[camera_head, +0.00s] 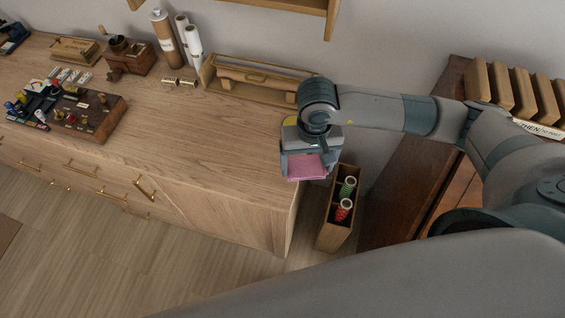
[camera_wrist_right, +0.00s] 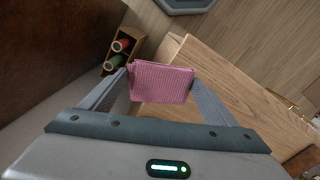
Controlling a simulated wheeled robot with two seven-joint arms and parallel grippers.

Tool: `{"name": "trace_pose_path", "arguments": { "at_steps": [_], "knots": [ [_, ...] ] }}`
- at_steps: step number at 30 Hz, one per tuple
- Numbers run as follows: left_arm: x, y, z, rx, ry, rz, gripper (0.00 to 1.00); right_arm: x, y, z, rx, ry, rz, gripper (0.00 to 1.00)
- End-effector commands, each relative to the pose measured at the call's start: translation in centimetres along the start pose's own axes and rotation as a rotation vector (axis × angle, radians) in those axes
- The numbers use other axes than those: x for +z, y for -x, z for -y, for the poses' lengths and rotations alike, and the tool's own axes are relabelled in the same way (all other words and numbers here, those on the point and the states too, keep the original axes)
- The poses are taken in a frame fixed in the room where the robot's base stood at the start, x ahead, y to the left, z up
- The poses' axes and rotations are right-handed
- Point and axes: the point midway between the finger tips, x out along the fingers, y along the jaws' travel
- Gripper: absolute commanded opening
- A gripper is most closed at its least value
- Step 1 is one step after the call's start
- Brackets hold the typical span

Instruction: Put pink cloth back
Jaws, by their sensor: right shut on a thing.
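The pink cloth (camera_head: 306,167) is folded and hangs in my right gripper (camera_head: 307,172) by the right end of the wooden cabinet top. In the right wrist view the cloth (camera_wrist_right: 161,82) spans the gap between the two fingers of the right gripper (camera_wrist_right: 160,85), which is shut on it. The cabinet's corner shows behind the cloth there. My left gripper is in neither view.
The cabinet top (camera_head: 180,115) has a bare stretch in the middle. A narrow wooden box (camera_head: 331,237) with red and green rolls stands beside the cabinet's right end. A wooden rack (camera_head: 215,88), white rolls (camera_head: 193,45) and a dark tool board (camera_head: 97,118) stand on the top.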

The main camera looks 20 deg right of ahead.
Motion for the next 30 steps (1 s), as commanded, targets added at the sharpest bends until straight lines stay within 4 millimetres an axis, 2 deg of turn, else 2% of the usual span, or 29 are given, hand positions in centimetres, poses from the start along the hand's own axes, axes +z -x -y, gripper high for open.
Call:
{"name": "trace_pose_path", "arguments": {
  "at_steps": [6,13,26,30],
  "knots": [
    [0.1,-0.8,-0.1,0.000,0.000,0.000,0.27,-3.1,-2.8,3.0,-0.001,-0.001,0.001,0.61],
    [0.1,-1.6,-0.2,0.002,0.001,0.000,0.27,-5.6,-4.7,5.2,-0.001,-0.001,0.000,0.61],
    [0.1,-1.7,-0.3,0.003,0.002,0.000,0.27,-6.2,-5.0,5.7,0.000,0.000,-0.001,0.61],
    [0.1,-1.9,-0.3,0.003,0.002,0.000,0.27,-6.1,-5.8,5.7,0.000,-0.001,0.001,0.61]
  ]
}}
